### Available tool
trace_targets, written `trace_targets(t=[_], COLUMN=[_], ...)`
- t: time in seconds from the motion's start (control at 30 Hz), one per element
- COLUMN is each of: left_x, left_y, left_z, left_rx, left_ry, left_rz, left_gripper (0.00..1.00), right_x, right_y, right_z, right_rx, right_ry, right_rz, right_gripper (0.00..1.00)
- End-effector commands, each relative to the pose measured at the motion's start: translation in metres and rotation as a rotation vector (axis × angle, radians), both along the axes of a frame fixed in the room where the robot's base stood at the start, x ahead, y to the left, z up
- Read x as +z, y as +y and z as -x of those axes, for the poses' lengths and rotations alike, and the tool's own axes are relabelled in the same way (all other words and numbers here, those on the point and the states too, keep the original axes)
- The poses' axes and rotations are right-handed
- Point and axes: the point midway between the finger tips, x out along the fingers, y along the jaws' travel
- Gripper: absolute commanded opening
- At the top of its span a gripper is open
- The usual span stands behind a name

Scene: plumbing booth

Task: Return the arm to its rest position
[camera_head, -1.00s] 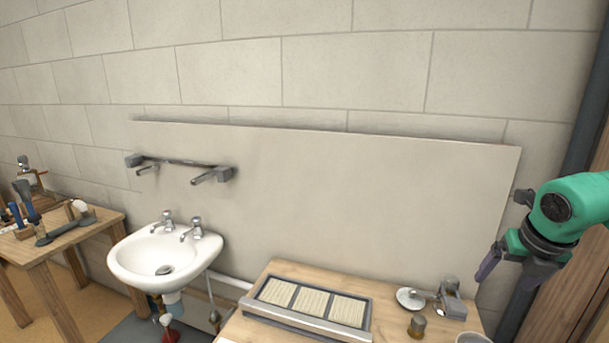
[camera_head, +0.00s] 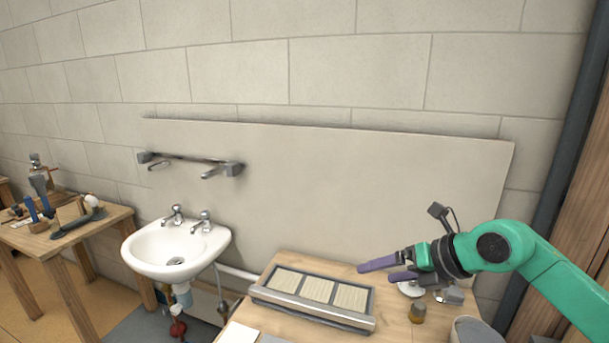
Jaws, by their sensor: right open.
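My right arm comes in from the lower right, green with dark joints. Its gripper (camera_head: 375,271) has purple fingers spread apart, pointing left. It is open and empty, above the back right part of the wooden table, to the right of a grey tray (camera_head: 345,317). The gripper partly hides a white round lid (camera_head: 411,291) and a grey metal fitting (camera_head: 452,296) behind it. My left gripper is not in view.
A white sink (camera_head: 148,262) with two taps is on the left, under a wall rail (camera_head: 190,159). A wooden bench (camera_head: 95,226) with tools stands far left.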

Motion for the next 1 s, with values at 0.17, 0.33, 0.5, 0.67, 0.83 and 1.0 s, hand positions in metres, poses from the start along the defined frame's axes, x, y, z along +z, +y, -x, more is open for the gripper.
trace_targets(t=[0.17,0.33,0.5,0.67,0.83,1.0], left_x=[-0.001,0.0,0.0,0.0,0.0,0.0], left_y=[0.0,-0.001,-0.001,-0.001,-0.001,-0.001], left_z=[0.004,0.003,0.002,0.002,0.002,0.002], left_rx=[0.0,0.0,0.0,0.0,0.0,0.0], left_ry=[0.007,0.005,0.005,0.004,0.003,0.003], left_rz=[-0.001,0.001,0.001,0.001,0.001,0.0], left_gripper=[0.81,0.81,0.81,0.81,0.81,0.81], right_x=[0.057,0.112,0.006,-0.117,-0.199,-0.246], right_y=[0.118,0.075,-0.037,-0.08,-0.087,-0.08], right_z=[0.025,0.005,-0.01,0.037,0.105,0.172], right_rx=[0.104,-0.323,-1.113,-1.716,-2.121,-2.395], right_ry=[-0.11,-0.086,0.125,0.368,0.586,0.781], right_rz=[-0.653,-1.435,-1.789,-1.746,-1.572,-1.364], right_gripper=[0.93,0.93,0.93,0.93,0.93,0.93])
